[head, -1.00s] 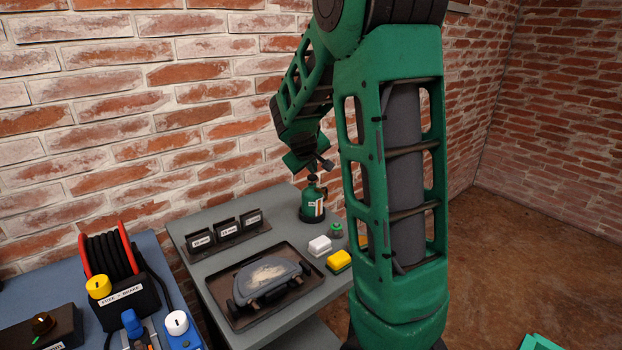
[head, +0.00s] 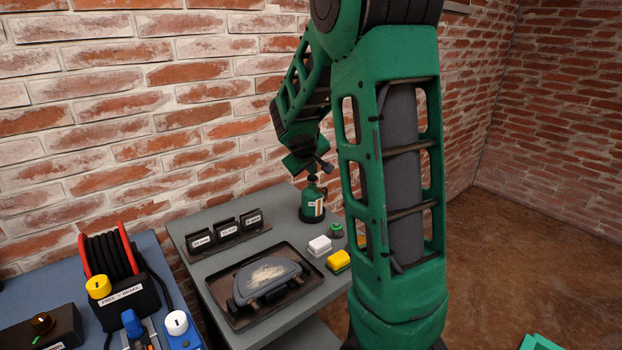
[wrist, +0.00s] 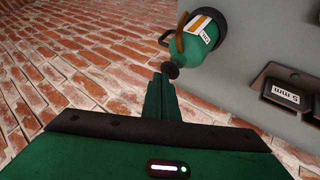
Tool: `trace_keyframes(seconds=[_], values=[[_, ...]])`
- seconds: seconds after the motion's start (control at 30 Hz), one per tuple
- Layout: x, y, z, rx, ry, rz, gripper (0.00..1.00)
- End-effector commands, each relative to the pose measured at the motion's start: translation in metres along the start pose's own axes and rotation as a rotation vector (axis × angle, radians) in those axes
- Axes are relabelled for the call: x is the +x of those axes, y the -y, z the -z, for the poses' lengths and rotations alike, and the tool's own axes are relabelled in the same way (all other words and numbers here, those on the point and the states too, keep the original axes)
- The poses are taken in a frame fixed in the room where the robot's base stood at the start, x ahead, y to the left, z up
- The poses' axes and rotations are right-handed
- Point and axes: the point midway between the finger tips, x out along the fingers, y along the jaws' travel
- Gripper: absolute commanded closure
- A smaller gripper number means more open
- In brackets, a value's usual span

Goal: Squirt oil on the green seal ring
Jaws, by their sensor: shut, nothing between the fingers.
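A green oil can (head: 312,203) with a white and orange label stands upright in a dark round base at the back right of the grey bench. It also shows in the wrist view (wrist: 203,42), with its handle and a dark round tip. My gripper (head: 321,172) is above the can's top in the head view. In the wrist view its fingers (wrist: 163,92) are shut and empty, their ends close to the dark tip; I cannot tell whether they touch.
A brick wall stands close behind. A blue bench with devices is at left.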

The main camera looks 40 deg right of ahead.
Motion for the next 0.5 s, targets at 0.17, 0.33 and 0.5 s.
trace_keyframes(seconds=[0.17, 0.33, 0.5], values=[[0.0016, 0.0012, -0.0014, 0.000, 0.001, 0.000, 1.00], [0.0028, 0.0021, -0.0024, -0.001, 0.002, 0.000, 1.00], [0.0040, 0.0030, -0.0034, -0.001, 0.002, 0.001, 1.00]])
